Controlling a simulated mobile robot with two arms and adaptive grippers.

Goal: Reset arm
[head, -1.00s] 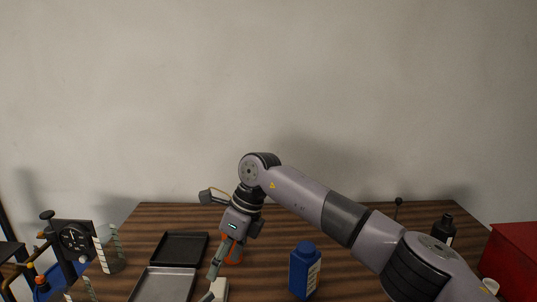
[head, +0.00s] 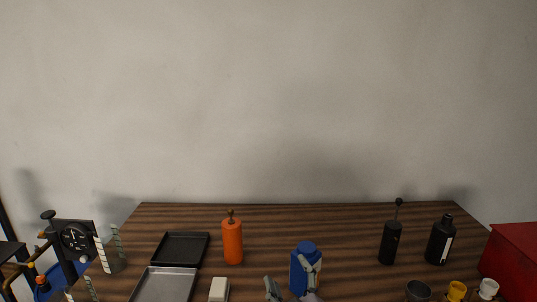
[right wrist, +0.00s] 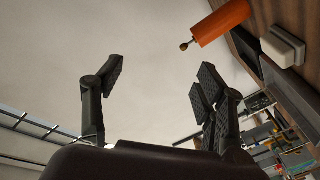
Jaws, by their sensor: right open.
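My right gripper (head: 292,282) is at the bottom middle of the head view, with only its fingers showing. They overlap the front of a blue bottle (head: 297,270) in that view. In the right wrist view the fingers (right wrist: 160,80) are spread wide, with nothing between them. My left gripper is not in view.
An orange bottle (head: 232,243) stands behind a white block (head: 219,290). A black tray (head: 181,233) and a grey tray (head: 165,268) lie left. Two black bottles, cups and a red box (head: 512,252) are right. A gauge (head: 75,238) stands far left. The back middle is clear.

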